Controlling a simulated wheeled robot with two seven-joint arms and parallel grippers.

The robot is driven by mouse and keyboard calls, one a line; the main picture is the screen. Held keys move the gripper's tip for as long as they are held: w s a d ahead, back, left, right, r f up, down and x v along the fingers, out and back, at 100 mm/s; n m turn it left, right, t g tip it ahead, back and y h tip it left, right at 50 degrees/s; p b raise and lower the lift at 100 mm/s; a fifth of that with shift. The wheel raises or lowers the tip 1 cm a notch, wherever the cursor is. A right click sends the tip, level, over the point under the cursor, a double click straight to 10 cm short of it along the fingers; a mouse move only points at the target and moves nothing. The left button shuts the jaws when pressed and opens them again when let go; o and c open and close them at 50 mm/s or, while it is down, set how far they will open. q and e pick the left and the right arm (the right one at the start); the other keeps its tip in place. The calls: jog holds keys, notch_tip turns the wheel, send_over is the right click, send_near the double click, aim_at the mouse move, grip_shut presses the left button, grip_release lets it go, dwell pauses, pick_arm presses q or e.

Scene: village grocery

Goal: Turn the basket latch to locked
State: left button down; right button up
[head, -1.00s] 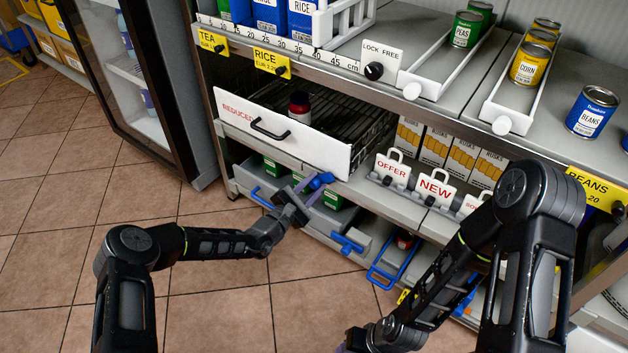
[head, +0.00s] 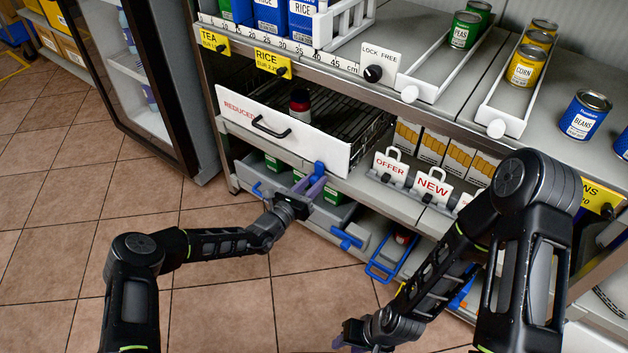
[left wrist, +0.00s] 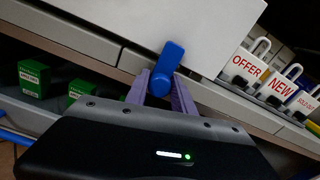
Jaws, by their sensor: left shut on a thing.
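The wire basket has a white front panel (head: 290,130) marked REDUCED with a black handle. Its blue latch (head: 319,169) is at the panel's lower right corner and stands nearly upright, leaning slightly. The latch also shows in the left wrist view (left wrist: 168,62), tilted a little to the right. My left gripper (head: 311,184) is shut on the latch, its purple fingers on either side of the lower part. My right gripper (head: 345,336) is low at the bottom of the head view, away from the shelf; its fingers are mostly hidden.
A LOCK FREE sign (head: 380,58) stands on the shelf above. A red jar (head: 299,104) is in the basket. OFFER (head: 390,168) and NEW (head: 432,187) tags stand to the right. Lower bins with green boxes and blue handles are below. The floor at left is clear.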

pick_arm(q)
jog(key=n, duration=0.2)
jog(key=shift+w+r+n, duration=0.1)
jog(key=shift+n, duration=0.2)
jog(key=shift+a+r+n, duration=0.1)
jog(key=shift+n, duration=0.2)
jog(key=shift+w+a+r, duration=0.1)
jog(key=shift+w+a, duration=0.05)
jog(key=c, duration=1.1)
grip_release()
jog(key=shift+s+f, duration=0.2)
jog(key=p+v, duration=0.2)
jog(key=v, duration=0.5)
jog(key=shift+s+a+p, duration=0.15)
jog(key=shift+s+p, duration=0.1)
jog(key=shift+p, duration=0.1)
